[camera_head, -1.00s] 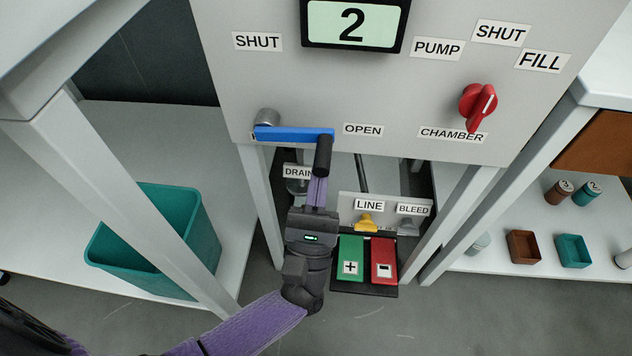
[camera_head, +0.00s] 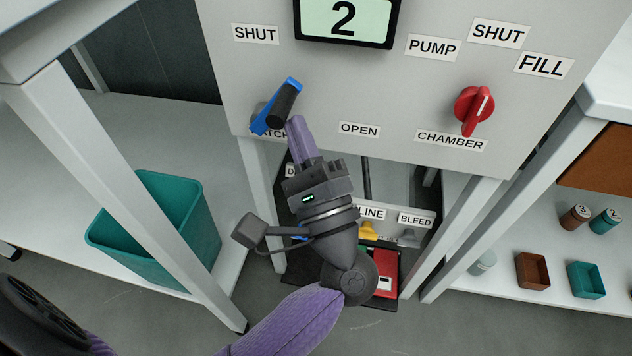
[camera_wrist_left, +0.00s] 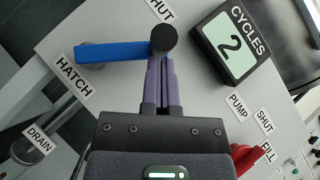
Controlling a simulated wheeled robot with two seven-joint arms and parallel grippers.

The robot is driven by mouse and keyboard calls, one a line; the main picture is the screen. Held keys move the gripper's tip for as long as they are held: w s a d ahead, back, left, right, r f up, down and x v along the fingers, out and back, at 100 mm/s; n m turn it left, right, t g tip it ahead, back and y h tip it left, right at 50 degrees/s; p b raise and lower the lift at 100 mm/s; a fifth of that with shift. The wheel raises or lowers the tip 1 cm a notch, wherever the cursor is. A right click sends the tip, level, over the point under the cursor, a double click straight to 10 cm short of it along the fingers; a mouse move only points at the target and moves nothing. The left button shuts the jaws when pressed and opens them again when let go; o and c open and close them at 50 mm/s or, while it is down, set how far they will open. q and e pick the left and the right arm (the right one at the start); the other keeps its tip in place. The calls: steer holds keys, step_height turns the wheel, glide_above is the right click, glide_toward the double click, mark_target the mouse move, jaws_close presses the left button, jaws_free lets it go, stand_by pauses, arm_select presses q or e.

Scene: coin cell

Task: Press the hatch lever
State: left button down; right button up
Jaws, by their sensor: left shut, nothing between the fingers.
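The hatch lever (camera_head: 275,115) is a blue bar with a black knob (camera_head: 283,102) on the grey panel. It slants up and to the right from its pivot, between the SHUT and OPEN labels. In the left wrist view the blue bar (camera_wrist_left: 110,53) runs left from the knob (camera_wrist_left: 164,38) above the HATCH label. My left gripper (camera_head: 297,121) is shut and empty, with its purple fingertips at the knob's lower side. In the left wrist view the fingertips (camera_wrist_left: 160,60) meet or nearly meet the knob; contact is not certain. My right gripper is out of view.
A display (camera_head: 345,20) reads 2. A red chamber knob (camera_head: 473,108) is on the panel's right. Below are a yellow line valve (camera_head: 367,231) and a red minus button (camera_head: 384,285), partly behind my arm. A teal bin (camera_head: 150,240) stands left, behind a table leg.

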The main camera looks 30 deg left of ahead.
mark_target(269, 127)
arm_select(q)
steer(key=n+g, duration=0.1)
steer(key=a+r+n+g, duration=0.1)
steer(key=n+g, duration=0.1)
steer(key=shift+s+a+r+n, duration=0.25)
steer(key=shift+r+n, duration=0.05)
steer(key=shift+r, duration=0.05)
steer(key=shift+s+a+r+b, duration=0.2)
steer(key=shift+a+r+b, duration=0.1)
steer(key=shift+a+r, duration=0.45)
steer(key=shift+s+a+r, duration=0.1)
steer(key=shift+s+a, duration=0.05)
steer(key=shift+a, duration=0.4)
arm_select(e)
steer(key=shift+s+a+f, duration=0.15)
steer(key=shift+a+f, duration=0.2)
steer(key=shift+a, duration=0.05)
arm_select(q)
steer(key=shift+r, duration=0.1)
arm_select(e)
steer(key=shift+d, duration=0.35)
